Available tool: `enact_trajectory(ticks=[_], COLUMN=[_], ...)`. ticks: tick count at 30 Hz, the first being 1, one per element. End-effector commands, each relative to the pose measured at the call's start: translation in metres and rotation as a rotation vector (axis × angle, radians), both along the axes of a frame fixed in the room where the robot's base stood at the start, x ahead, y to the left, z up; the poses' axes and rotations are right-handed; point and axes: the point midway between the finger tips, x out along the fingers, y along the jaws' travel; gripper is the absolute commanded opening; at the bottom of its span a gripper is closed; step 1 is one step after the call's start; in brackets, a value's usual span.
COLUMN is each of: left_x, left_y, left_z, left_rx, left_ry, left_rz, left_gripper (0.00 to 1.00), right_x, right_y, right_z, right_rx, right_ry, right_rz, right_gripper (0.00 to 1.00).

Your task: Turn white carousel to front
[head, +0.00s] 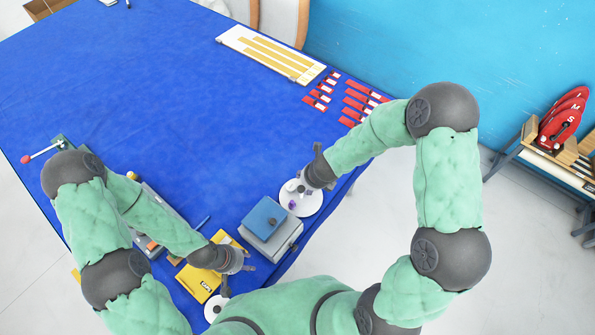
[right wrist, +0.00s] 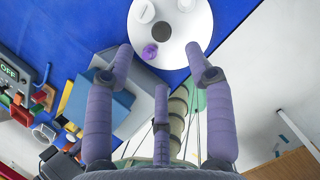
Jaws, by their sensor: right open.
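The white carousel (head: 313,205) is a round disc at the table's near right edge, beside a grey box. It also fills the top middle of the right wrist view (right wrist: 171,28). It bears white round pieces, a dark grey round spot and a small purple thing (right wrist: 150,51). My right gripper (right wrist: 160,50) is open, its fingertips apart near the disc's near rim with nothing held between them; contact cannot be told. In the head view its wrist partly covers the disc. My left gripper (head: 247,262) is low over the near table edge by a yellow pouch; its jaw opening is unclear.
A grey box with a blue top (head: 264,216) stands just left of the carousel. A yellow pouch (head: 198,284) and small tools lie under my left arm. Red tags (head: 355,104) and a white board (head: 270,54) lie farther back. The blue table's middle is clear.

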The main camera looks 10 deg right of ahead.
Motion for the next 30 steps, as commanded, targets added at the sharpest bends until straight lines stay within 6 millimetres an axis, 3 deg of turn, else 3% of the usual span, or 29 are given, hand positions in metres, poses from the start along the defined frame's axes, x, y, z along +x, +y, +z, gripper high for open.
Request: enact_trajectory(ticks=[18, 30], left_x=[-0.002, -0.002], left_y=[0.000, 0.000], left_z=[-0.017, -0.018], left_rx=[-0.001, -0.001], left_ry=[0.003, 0.003], left_rz=[-0.001, -0.001], left_gripper=[0.40, 0.40], right_x=[0.031, 0.038], right_y=[0.009, 0.011], right_z=[-0.084, -0.099], right_rx=[0.000, -0.001], right_ry=[0.002, 0.001], right_rz=[0.001, 0.001], right_gripper=[0.54, 0.54])
